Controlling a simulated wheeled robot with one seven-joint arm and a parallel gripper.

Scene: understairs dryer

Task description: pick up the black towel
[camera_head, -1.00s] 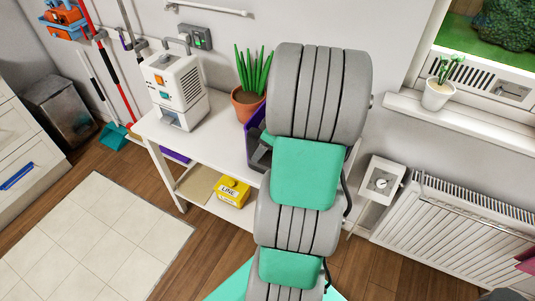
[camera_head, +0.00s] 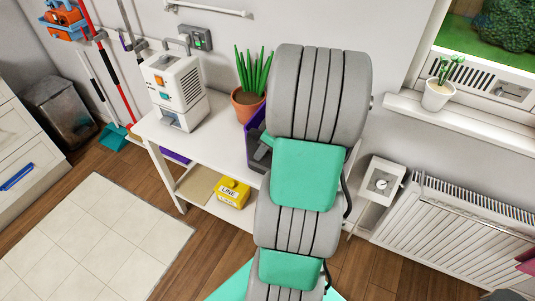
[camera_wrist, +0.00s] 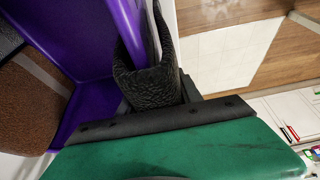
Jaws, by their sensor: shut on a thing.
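The black towel (camera_wrist: 148,84) is a dark, rough-textured cloth at the centre of the wrist view. It lies against the purple bin's wall (camera_wrist: 122,22), with dark cloth on both sides of that wall's edge. My gripper (camera_wrist: 152,98) is shut on the towel at the bin's rim; its fingertips are mostly hidden by the cloth. In the head view the purple bin (camera_head: 252,150) stands on the white table, partly behind my arm. The towel cannot be made out clearly there.
The white table (camera_head: 213,143) also holds a white appliance (camera_head: 175,88) and a potted plant (camera_head: 249,102). A yellow box (camera_head: 232,194) sits on its lower shelf. A radiator (camera_head: 440,225) and wall box (camera_head: 381,184) are to the right. Brown material (camera_wrist: 30,108) lies inside the bin.

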